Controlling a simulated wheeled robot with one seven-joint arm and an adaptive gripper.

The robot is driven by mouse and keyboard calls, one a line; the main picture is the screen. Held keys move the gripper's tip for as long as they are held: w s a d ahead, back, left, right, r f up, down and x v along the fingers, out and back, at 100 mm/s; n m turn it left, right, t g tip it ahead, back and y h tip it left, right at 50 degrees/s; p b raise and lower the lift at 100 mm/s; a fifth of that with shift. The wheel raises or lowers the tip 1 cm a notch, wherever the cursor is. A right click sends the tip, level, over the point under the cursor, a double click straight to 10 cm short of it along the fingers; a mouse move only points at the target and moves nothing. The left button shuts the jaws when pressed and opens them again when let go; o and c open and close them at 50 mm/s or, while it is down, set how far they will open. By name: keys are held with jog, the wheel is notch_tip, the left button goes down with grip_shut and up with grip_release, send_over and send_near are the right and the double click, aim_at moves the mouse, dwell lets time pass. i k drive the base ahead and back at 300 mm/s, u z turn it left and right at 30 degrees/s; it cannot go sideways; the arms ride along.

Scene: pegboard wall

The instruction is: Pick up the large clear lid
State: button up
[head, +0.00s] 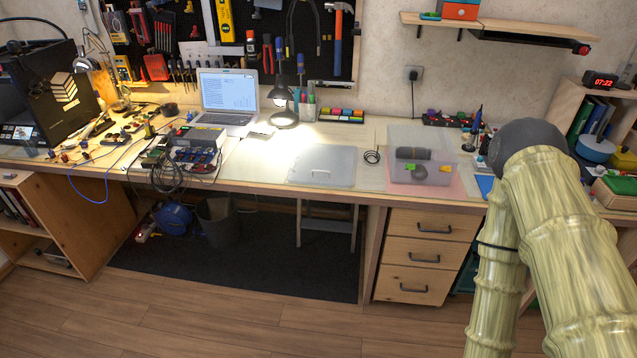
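A flat, pale clear lid (322,165) lies on the workbench near its front edge, left of the clear bin. It looks large and roughly rectangular, with nothing on top of it. A clear bin (437,183) stands to its right on a pinkish mat, with a dark cylinder and small coloured pieces in it. A pale, see-through panel stands at the bin's back; I cannot tell whether it is part of the bin. My arm crosses the right side of the view, well right of the lid. My gripper is not visible.
A desk lamp (283,98) and laptop (228,97) stand behind and left. Electronics and cables (190,155) crowd the bench's left. A shelf (497,27) overhangs the back right. Drawers (422,257) are below the bin.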

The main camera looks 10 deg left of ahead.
aim_at(332, 165)
jog(key=u, duration=1.1)
jog(key=i, duration=0.9)
